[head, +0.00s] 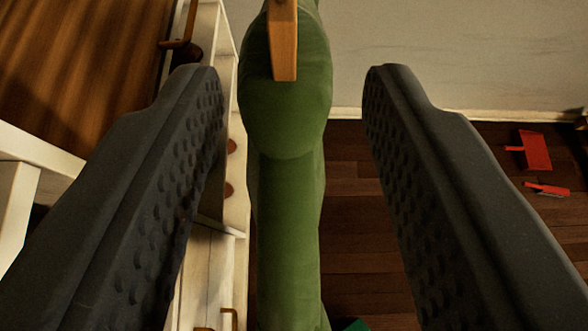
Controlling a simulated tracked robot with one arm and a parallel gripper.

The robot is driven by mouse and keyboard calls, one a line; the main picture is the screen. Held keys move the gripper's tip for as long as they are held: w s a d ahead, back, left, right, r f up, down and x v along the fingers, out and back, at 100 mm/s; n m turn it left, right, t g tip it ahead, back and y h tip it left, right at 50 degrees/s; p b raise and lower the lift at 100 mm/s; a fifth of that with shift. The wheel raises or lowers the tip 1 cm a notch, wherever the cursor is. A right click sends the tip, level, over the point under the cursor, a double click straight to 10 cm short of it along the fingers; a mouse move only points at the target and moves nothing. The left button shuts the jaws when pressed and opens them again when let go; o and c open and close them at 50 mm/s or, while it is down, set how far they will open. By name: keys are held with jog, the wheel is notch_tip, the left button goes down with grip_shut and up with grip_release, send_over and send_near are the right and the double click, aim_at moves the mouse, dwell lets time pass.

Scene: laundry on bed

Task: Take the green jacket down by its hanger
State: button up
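The green jacket (288,210) hangs in the middle of the head view, seen from above along its shoulder and sleeve. A wooden piece of its hanger (284,45) shows at the top of the jacket. My gripper (290,85) is open, with one dark studded finger on each side of the jacket. The jacket and the hanger piece lie between the fingers in the picture, with a visible gap on both sides. The hanger's hook is not in view. I cannot tell how far the fingertips are from the hanger in depth.
A white wooden unit (232,200) with round brown knobs stands left of the jacket, close to the left finger. A red dustpan (533,150) and a red brush (547,188) lie on the dark wood floor (345,215) at right. A pale wall (440,60) is behind.

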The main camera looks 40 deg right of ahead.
aim_at(283, 19)
jog(key=shift+x, duration=3.8)
jog(key=shift+w+a+r, duration=0.1)
jog(key=shift+w+r, duration=0.1)
grip_shut()
